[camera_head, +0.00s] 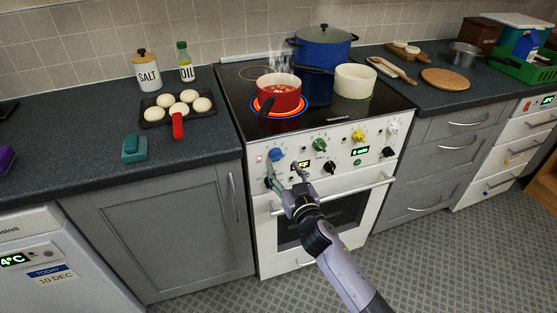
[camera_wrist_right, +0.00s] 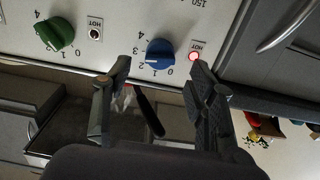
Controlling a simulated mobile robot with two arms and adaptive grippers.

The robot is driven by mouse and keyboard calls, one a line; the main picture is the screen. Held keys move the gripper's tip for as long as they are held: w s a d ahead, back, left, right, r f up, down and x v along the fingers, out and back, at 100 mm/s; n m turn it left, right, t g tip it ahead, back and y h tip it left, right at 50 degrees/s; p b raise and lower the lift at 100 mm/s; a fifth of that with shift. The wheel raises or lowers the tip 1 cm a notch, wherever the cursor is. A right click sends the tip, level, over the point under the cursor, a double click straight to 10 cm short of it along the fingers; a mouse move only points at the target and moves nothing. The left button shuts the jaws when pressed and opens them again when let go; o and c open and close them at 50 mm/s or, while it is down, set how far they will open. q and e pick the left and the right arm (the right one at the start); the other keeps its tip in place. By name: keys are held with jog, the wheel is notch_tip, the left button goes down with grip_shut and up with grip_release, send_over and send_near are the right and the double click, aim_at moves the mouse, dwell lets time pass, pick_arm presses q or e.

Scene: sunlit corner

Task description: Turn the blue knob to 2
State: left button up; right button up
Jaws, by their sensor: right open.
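The blue knob (camera_head: 276,154) is at the left end of the upper knob row on the white cooker front (camera_head: 318,256). The right wrist view shows this blue knob (camera_wrist_right: 160,54) upside down, with printed numbers around it and a white mark on its lower edge near the 1 and 2; its exact setting is hard to tell. My right gripper (camera_head: 284,171) is open and empty just below and in front of the knob. In the wrist view its fingertips (camera_wrist_right: 161,68) lie on either side of the knob, without clear contact. My left gripper is not in view.
A lit red HOT lamp (camera_wrist_right: 194,56) is close to one fingertip, beside the knob. A green knob (camera_head: 319,145) is to the right. A steaming red pot (camera_head: 279,98) stands on a glowing ring above. The oven handle (camera_head: 336,195) runs below the panel.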

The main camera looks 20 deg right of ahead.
aim_at(278, 160)
jog(key=shift+w+a, duration=0.15)
jog(key=shift+w, duration=2.4)
jog(key=shift+c, duration=0.3)
jog(key=c, duration=1.1)
